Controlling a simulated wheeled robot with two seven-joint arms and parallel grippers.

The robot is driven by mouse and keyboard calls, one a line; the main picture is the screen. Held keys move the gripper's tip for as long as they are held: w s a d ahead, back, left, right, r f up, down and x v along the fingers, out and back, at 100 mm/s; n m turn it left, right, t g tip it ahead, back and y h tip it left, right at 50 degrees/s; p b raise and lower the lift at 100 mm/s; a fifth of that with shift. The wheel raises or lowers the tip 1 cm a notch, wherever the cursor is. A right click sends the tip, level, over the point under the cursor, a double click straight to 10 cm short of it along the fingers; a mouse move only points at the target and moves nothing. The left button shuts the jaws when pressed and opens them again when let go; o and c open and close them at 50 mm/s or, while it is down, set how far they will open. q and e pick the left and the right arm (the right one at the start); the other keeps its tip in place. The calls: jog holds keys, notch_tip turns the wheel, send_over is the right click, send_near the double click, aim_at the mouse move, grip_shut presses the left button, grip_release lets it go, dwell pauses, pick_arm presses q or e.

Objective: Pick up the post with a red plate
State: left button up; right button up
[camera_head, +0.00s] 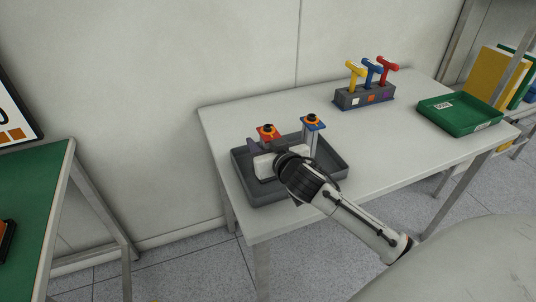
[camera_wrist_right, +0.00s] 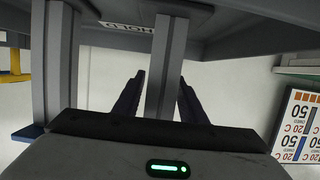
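The post with a red plate stands upright in the dark grey tray (camera_head: 335,180); its red plate (camera_head: 267,132) carries an orange ring and a black knob. Its lower part is hidden by my right gripper in the head view. My right gripper (camera_head: 257,150) is at this post. In the right wrist view, which appears upside down, a grey post (camera_wrist_right: 164,70) stands between the two dark fingers (camera_wrist_right: 161,82), with small gaps on both sides. A second post with a blue plate (camera_head: 313,122) stands to the right in the tray. My left gripper is out of view.
A grey rack (camera_head: 364,101) with yellow, blue and red T-handled tools stands behind the tray. A green bin (camera_head: 459,115) is at the table's right. The white table (camera_head: 400,150) is clear between tray and bin. A green-topped table (camera_head: 35,195) stands at the left.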

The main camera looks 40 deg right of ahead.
grip_shut()
jog(key=shift+r, duration=0.1)
jog(key=shift+r, duration=0.1)
notch_tip(320, 180, up, 10)
jog(key=p, duration=0.1)
dwell(0.3)
